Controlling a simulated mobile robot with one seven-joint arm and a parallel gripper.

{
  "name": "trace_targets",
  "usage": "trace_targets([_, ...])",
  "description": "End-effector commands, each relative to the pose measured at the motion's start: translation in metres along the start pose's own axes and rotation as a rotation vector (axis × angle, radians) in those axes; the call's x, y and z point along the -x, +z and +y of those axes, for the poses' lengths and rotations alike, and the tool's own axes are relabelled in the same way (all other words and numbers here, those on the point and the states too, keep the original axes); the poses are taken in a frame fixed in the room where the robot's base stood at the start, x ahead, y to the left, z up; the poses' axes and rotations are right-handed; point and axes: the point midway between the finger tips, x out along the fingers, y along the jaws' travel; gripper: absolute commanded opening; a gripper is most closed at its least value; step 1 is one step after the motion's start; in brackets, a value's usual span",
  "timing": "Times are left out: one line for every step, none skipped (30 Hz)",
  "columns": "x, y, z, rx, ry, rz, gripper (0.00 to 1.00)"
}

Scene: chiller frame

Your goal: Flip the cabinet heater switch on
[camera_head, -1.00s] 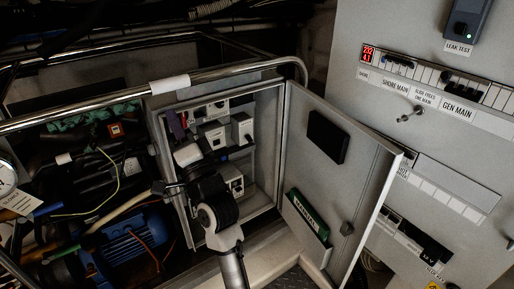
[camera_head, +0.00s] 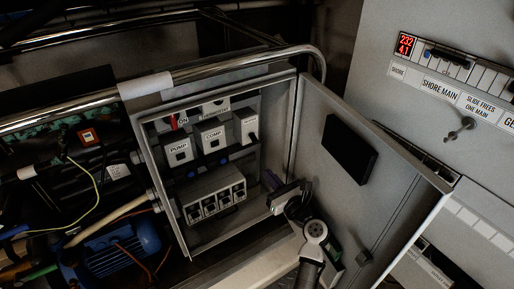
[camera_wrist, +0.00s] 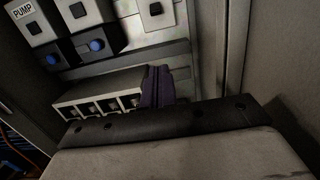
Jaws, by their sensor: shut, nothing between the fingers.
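The open cabinet (camera_head: 292,120) holds several control modules. A switch with a red part and an "ON" mark (camera_head: 175,122) is at its upper left; I cannot read a heater label on it. The PUMP module (camera_head: 178,150) and COMP module (camera_head: 212,138) sit below and beside it. A pale box with a row of several black switches (camera_head: 214,196) is lower down. My gripper (camera_head: 272,181), with purple fingers, is at the cabinet's lower right, apart from the upper-left switch. In the wrist view, its shut, empty fingers (camera_wrist: 158,86) appear in front of the box's right end.
The open door (camera_head: 345,200) stands to the right, with a black box (camera_head: 349,149) on it. A metal rail (camera_head: 230,65) runs above the cabinet. A blue motor (camera_head: 110,250) and hoses lie to the left. A labelled panel (camera_head: 450,90) is at far right.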

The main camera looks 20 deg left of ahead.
Motion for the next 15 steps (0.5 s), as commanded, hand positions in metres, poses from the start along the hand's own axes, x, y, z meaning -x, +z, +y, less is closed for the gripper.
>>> trace_targets([0.000, 0.000, 0.000, 0.000, 0.000, 0.000, 0.00])
trace_targets([0.000, 0.000, 0.000, 0.001, 0.000, 0.000, 0.00])
trace_targets([0.000, 0.000, 0.000, 0.002, 0.000, 0.000, 0.00])
trace_targets([0.000, 0.000, 0.000, 0.002, 0.000, 0.000, 0.00])
trace_targets([0.000, 0.000, 0.000, 0.002, 0.000, 0.000, 0.00])
trace_targets([-0.001, 0.000, 0.000, 0.003, 0.000, 0.000, 0.00])
trace_targets([-0.001, 0.000, 0.000, 0.003, 0.000, 0.000, 0.00])
trace_targets([-0.002, 0.001, 0.000, 0.003, 0.000, 0.000, 0.00])
trace_targets([-0.004, 0.001, 0.000, 0.003, 0.000, 0.000, 0.00])
trace_targets([-0.006, 0.001, 0.000, 0.003, 0.000, 0.000, 0.00])
trace_targets([-0.009, 0.001, 0.000, 0.003, 0.000, 0.000, 0.00])
trace_targets([-0.014, 0.002, 0.000, 0.003, 0.000, 0.000, 0.00])
trace_targets([-0.018, 0.002, 0.000, 0.004, 0.001, -0.001, 0.00])
trace_targets([-0.024, 0.003, 0.000, 0.004, 0.002, 0.000, 0.00])
trace_targets([-0.031, 0.003, 0.001, 0.004, 0.002, -0.001, 0.00])
